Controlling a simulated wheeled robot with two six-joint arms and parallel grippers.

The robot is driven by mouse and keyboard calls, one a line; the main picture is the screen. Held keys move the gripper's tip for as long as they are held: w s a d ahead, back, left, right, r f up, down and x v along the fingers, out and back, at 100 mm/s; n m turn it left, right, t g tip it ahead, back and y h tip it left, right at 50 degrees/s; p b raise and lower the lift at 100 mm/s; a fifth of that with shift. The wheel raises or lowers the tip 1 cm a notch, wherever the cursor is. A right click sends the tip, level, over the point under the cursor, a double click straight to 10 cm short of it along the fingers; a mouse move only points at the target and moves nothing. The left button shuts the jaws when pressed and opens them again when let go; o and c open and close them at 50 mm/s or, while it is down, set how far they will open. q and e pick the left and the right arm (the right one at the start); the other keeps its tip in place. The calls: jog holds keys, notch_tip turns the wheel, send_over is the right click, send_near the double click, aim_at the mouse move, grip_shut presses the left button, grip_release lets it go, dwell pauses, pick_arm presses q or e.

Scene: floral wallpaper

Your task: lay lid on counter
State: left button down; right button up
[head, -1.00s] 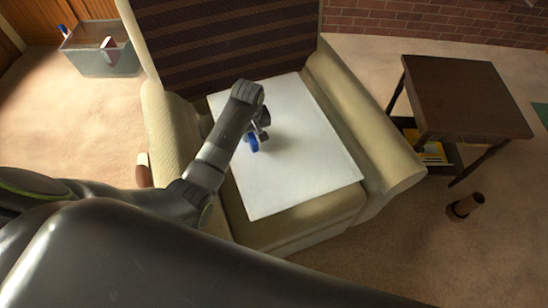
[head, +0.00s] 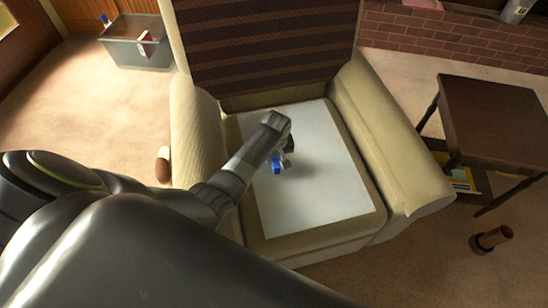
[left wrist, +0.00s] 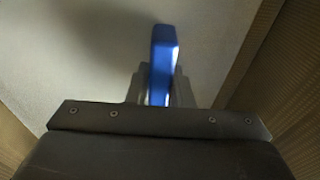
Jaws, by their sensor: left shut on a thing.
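My left gripper (head: 283,161) is over a white board (head: 318,195) that lies on the seat of a beige armchair. It is shut on a small blue thing (head: 276,167), which may be the lid. In the left wrist view the blue thing (left wrist: 164,50) stands edge-on between the fingers, with a pale side showing, and the white board (left wrist: 75,50) lies beyond it. I cannot tell whether the blue thing touches the board. No counter shows; the white board is the flat surface under the gripper. My right gripper is not in view.
The armchair's padded arms (head: 392,150) and striped backrest (head: 265,45) enclose the board on three sides. A dark side table (head: 495,110) stands at right, with a brown cylinder (head: 491,239) on the floor near it. A clear bin (head: 135,50) stands back left. Most of the board is bare.

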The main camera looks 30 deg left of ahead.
pick_arm(q)
jog(key=c, duration=1.7)
grip_release()
jog(key=shift+f, duration=0.1)
jog(key=o, duration=0.4)
